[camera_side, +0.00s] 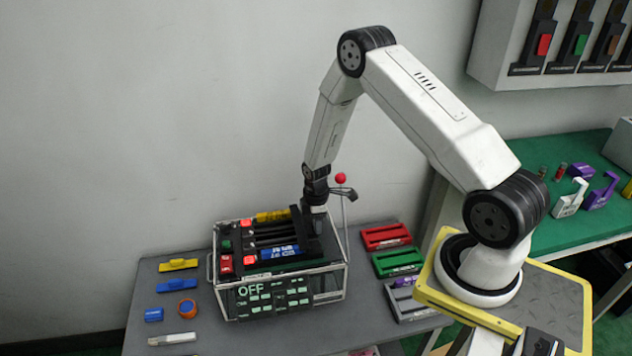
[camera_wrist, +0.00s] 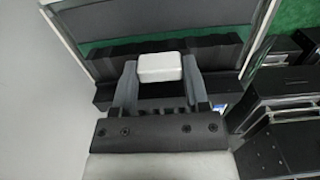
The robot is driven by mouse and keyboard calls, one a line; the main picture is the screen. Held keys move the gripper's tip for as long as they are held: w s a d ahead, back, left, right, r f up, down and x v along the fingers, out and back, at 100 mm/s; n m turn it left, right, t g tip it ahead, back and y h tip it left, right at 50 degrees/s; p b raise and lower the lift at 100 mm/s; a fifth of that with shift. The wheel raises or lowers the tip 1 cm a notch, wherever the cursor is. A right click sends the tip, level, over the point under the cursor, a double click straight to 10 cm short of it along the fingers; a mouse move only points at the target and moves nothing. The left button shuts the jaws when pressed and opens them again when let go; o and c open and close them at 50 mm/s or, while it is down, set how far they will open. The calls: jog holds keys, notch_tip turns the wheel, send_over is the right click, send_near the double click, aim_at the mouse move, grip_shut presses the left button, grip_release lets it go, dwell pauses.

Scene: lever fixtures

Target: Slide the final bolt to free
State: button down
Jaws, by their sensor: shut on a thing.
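My gripper (camera_side: 315,208) points down at the back right of the lever box (camera_side: 282,283), a clear-walled case with black rails inside. In the wrist view my gripper (camera_wrist: 160,85) has a finger on each side of a white block-shaped knob (camera_wrist: 160,67) and is shut on it. A black bar lies behind the knob. Whether the knob belongs to the bolt, I cannot tell. The box front reads OFF in green.
Inside the box are red blocks (camera_side: 225,264), a blue cylinder (camera_side: 279,252) and a yellow piece (camera_side: 273,215). Red (camera_side: 386,236) and green (camera_side: 397,262) trays lie right; small tools lie left.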

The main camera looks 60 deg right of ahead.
jog(key=shift+s+d, duration=1.95)
jog(key=shift+s, duration=0.05)
jog(key=shift+c, duration=0.5)
grip_release()
jog(key=shift+w+r, duration=0.1)
jog(key=shift+r, duration=3.8)
